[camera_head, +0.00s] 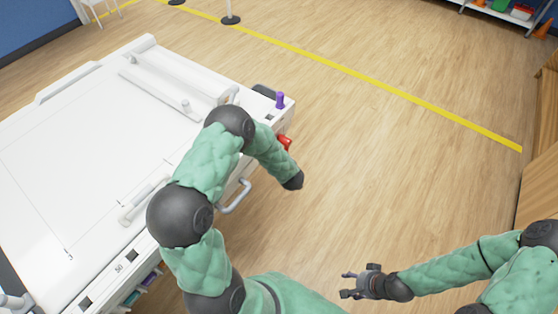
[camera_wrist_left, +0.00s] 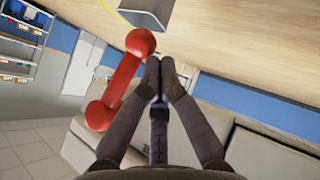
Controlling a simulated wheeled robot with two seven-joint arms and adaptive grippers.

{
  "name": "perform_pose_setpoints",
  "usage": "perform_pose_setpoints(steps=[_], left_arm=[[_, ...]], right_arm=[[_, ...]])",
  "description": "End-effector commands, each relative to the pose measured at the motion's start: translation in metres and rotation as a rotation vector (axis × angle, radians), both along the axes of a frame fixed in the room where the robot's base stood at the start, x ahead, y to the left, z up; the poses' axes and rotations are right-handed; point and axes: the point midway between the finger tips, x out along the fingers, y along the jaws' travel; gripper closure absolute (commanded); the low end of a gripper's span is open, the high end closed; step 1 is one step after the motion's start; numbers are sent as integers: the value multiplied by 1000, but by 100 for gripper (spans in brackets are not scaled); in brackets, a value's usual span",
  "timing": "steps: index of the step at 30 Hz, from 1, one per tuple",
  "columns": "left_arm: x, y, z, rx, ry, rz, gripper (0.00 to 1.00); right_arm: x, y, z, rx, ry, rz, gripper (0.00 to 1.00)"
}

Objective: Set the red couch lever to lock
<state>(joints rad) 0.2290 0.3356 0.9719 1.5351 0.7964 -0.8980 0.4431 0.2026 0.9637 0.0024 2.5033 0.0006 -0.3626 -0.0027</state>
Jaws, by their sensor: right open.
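The red couch lever (camera_head: 285,142) shows at the right side of the white couch (camera_head: 85,150), partly behind my left arm. In the left wrist view the lever (camera_wrist_left: 122,80) is a red bar with rounded ends, just left of the fingers. My left gripper (camera_wrist_left: 160,72) has its fingertips together, with nothing seen between them. It is beside the lever; whether it touches the lever I cannot tell. In the head view the left gripper is hidden beyond the dark wrist. My right gripper (camera_head: 347,284) is open and empty above the floor, away from the couch.
A purple knob (camera_head: 280,100) stands on the couch corner near the lever. A grey side handle (camera_head: 236,198) sticks out below my left arm. A wooden cabinet (camera_head: 540,150) stands at the right. The floor (camera_head: 390,170) between is clear, with a yellow line (camera_head: 400,98) across it.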

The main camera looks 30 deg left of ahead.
Motion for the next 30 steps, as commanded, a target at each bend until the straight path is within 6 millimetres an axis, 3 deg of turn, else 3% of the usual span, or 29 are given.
perform_pose_setpoints(steps=[30], left_arm=[[10, 0, -8, 0, -1, 0, 100]], right_arm=[[0, 0, -3, 0, 0, 0, 44]])
